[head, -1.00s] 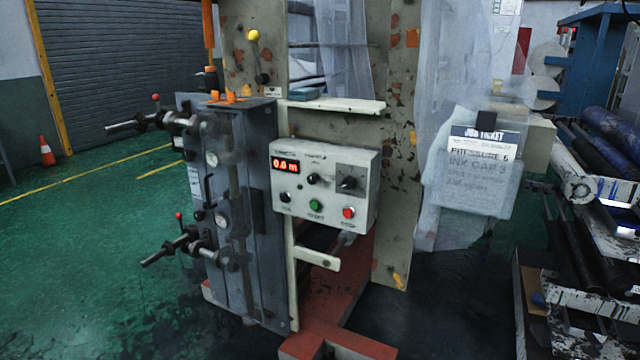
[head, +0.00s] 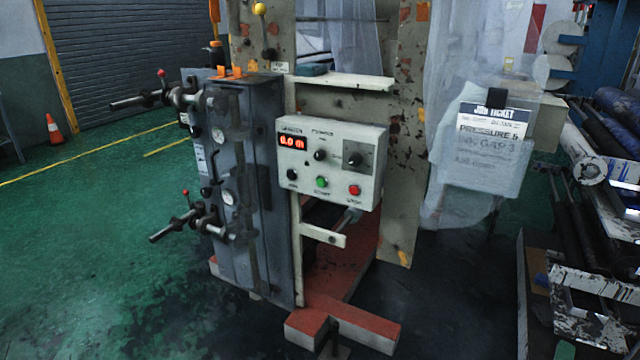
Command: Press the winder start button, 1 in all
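Two black knobs sit above. Neither of my grippers shows in the head view.
A grey cabinet with levers and gauges (head: 238,190) stands left of the box. A red base beam (head: 352,322) juts out low in front. A job ticket (head: 486,150) hangs at right, beside racks of rollers (head: 590,210). Green floor is open at left, with an orange cone (head: 54,129).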

